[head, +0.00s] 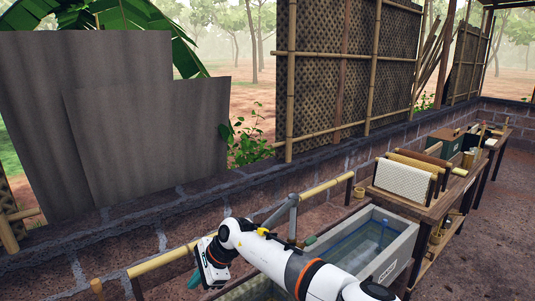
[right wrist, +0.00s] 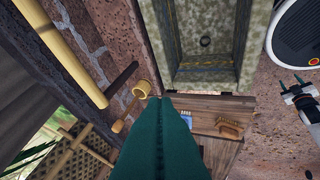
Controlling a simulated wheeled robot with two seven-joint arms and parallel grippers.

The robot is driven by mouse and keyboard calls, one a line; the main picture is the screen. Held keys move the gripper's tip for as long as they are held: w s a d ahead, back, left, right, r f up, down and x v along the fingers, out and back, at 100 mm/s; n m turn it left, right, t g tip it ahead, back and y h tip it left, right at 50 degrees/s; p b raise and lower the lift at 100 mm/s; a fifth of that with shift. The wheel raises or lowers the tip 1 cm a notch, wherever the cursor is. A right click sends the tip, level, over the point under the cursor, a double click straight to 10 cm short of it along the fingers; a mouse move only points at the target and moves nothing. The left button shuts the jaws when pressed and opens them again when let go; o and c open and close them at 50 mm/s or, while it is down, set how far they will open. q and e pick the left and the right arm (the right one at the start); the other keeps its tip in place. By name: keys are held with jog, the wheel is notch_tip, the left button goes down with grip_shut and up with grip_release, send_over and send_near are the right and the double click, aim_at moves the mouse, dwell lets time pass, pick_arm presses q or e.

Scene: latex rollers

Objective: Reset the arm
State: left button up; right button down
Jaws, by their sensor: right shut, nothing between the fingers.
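My right arm enters the head view from the bottom right, white with dark and orange bands. Its gripper (head: 194,279) hangs near the bamboo rail at the lower middle, its teal fingers partly hidden by the gripper body. In the right wrist view the green fingers (right wrist: 160,140) are pressed together with nothing between them. At the right edge of that view is a white and black part with small green tips, probably my left gripper (right wrist: 290,85); it is too small to tell how its jaws stand. My left arm does not show in the head view.
A stone trough (head: 407,238) stands beside my right arm, with a bamboo rail (head: 165,258) along the wall side. A wooden table (head: 425,207) at right bears rollers and a white textured sheet (head: 402,182). A bamboo cup (right wrist: 141,89) shows in the wrist view.

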jog(key=s+a+r+m+t+y, duration=0.3)
jog(key=s+a+r+m+y, duration=0.3)
jog(key=a+m+y, duration=0.4)
jog(key=w+d+f+m+t+h, duration=0.15)
jog(key=d+m+t+h, duration=0.45)
jog(key=d+m, duration=0.6)
jog(key=w+d+f+m+t+h, duration=0.1)
jog(key=d+f+m+t+h, duration=0.15)
jog(key=d+m+t, duration=0.9)
jog(key=s+d+f+m+g+h, duration=0.4)
jog(key=d+f+m+g+h, duration=0.25)
jog(key=m, duration=0.55)
jog(key=s+d+f+m+g+h, duration=0.1)
jog(key=s+d+f+m+g, duration=0.25)
jog(key=s+d, duration=0.4)
jog(key=s+d+f+m+g, duration=0.2)
jog(key=s+d+m+g, duration=0.25)
jog(key=s, duration=0.65)
jog(key=s+d+f+m+g+h, duration=0.1)
jog(key=s+d+f+m+g, duration=0.25)
jog(key=s+d, duration=0.45)
notch_tip(320, 180, down, 27)
jog(key=s+a+b, duration=0.2)
jog(key=s+b, duration=0.1)
jog(key=s+d+f+g+b, duration=0.2)
jog(key=s+d+f+b, duration=0.1)
jog(key=s+f, duration=1.3)
notch_tip(320, 180, down, 5)
jog(key=shift+s+r, duration=0.15)
jog(key=shift+s, duration=0.25)
